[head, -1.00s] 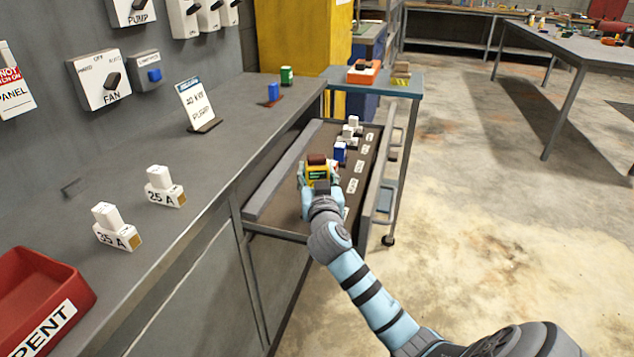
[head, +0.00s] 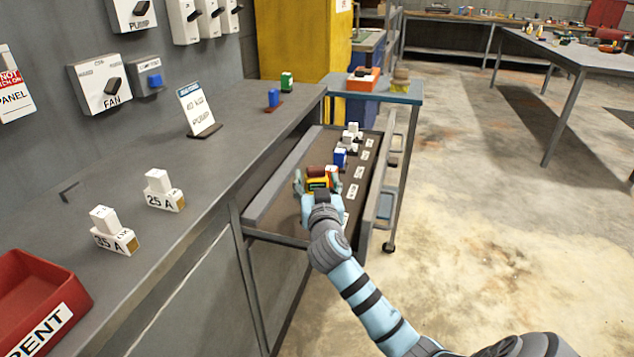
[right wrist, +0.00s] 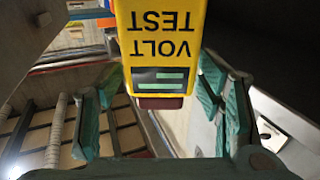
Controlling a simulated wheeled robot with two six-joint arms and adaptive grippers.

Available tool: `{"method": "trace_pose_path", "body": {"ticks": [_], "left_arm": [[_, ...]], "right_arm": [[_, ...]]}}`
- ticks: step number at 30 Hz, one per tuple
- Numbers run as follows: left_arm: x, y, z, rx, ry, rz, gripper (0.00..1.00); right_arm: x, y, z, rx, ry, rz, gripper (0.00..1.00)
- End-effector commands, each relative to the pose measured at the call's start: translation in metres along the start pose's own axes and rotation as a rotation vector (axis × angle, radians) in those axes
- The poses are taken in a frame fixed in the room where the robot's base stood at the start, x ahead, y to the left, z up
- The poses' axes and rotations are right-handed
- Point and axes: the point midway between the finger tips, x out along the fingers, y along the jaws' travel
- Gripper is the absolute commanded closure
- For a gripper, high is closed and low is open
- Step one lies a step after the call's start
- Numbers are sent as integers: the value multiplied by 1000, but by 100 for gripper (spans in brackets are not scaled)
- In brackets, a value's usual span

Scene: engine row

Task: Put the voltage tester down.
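The voltage tester (head: 318,184) is yellow with a dark red end and a small green screen. It shows over the dark floor of the open drawer (head: 334,211). In the right wrist view the tester (right wrist: 160,45) reads VOLT TEST upside down and lies between the fingers. My right gripper (head: 317,180) is open around it, with a finger on each side. In the right wrist view gaps show between the tester and the fingers of the gripper (right wrist: 165,100). I cannot tell whether the tester's underside touches the drawer floor. My left gripper is not in view.
A blue fuse (head: 340,157) and several white ones (head: 350,137) stand farther back in the drawer, beside white labels. The grey bench left of it holds 25 A (head: 164,192) and 35 A (head: 115,232) blocks, a pump sign (head: 197,108) and a red bin (head: 35,300).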

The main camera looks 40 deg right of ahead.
Motion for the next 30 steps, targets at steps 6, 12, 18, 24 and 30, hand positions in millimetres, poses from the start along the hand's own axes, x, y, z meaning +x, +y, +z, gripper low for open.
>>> {"method": "trace_pose_path", "body": {"ticks": [6,12,18,24,30], "left_arm": [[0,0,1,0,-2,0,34],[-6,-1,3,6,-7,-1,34],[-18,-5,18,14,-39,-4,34],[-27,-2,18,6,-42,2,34],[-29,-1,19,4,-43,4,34]], "right_arm": [[-1,0,6,1,-14,1,34],[-1,0,-1,1,-15,1,34],[-30,0,-9,1,-13,-1,34],[-89,0,-10,3,-11,-1,34],[-118,0,-10,1,-8,2,34]]}}
